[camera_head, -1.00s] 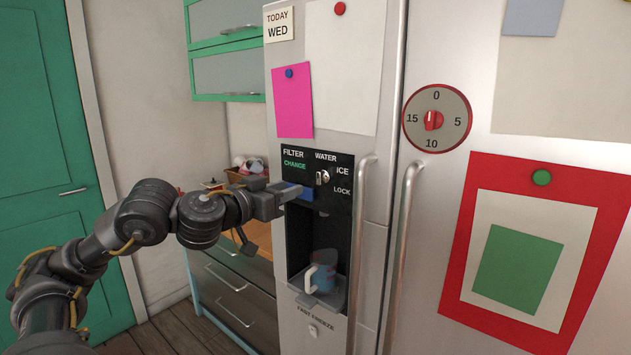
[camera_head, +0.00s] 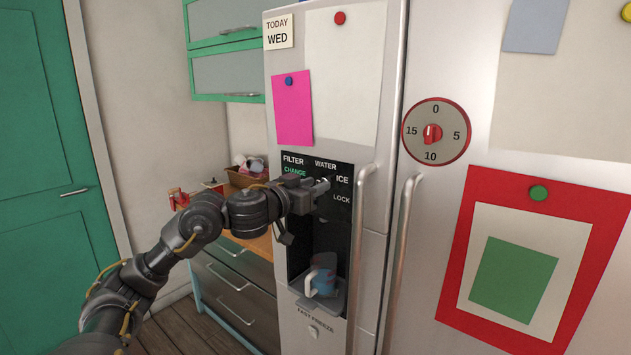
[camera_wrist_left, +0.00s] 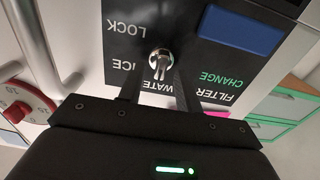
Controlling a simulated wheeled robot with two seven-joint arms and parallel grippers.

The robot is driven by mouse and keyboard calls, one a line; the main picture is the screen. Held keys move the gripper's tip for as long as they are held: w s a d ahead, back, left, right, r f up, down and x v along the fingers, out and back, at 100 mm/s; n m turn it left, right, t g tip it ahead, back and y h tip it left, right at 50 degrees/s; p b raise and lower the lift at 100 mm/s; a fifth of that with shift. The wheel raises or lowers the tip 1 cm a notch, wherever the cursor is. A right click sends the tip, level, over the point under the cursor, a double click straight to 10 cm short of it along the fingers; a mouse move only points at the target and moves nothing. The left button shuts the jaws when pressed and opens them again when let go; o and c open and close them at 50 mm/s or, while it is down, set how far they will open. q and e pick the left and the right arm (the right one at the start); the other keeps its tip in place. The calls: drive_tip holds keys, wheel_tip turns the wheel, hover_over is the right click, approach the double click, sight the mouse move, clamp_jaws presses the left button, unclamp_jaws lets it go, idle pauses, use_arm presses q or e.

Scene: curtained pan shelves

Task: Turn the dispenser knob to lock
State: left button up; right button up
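The dispenser panel (camera_head: 340,215) is black, on the fridge's left door, lettered FILTER CHANGE, WATER, ICE and LOCK. Its small silver knob (camera_wrist_left: 160,62) shows clearly in the left wrist view, which sees the panel upside down. The knob's raised grip lies in line with the WATER label; which end is its pointer I cannot tell. My left gripper (camera_head: 325,184) is at the panel, in front of the knob, largely covering it in the head view. In the wrist view its fingers (camera_wrist_left: 157,82) are apart, one on each side of the knob, with gaps visible. My right gripper is out of view.
A blue patterned mug (camera_head: 323,280) stands in the dispenser recess below the gripper. Two vertical door handles (camera_head: 361,250) stick out right of the panel. A red-rimmed timer dial (camera_head: 436,132) is on the right door. A drawer counter (camera_head: 235,290) stands at left.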

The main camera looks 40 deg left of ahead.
use_arm(q)
drive_tip(key=shift+w, duration=0.6)
drive_tip(key=c, duration=0.6)
